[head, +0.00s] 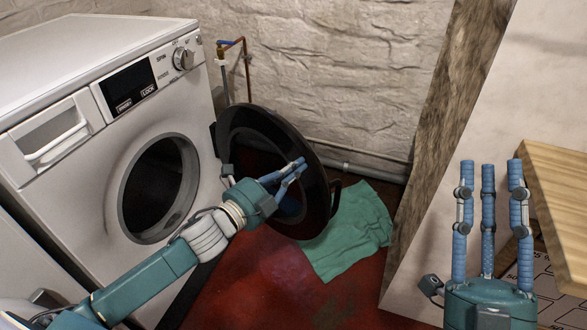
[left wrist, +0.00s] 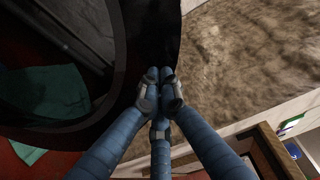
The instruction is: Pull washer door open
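The white washer (head: 100,110) stands at the left in the head view. Its round black door (head: 240,125) is swung wide open, away from the dark drum opening (head: 158,190). A dark handle shows at the door's right edge. My left gripper (head: 298,168) is in front of the door's face, near its far side. In the left wrist view its fingertips (left wrist: 160,76) are together beside the dark door rim (left wrist: 118,60), with nothing seen between them. Whether they touch the door is unclear. My right gripper (head: 490,170) points up at the right, fingers apart and empty.
A green cloth (head: 350,235) lies on the red floor beyond the door. A pale slanted panel with a rough brown edge (head: 425,130) and a wooden top (head: 560,200) stand at the right. A stone wall with pipes is behind.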

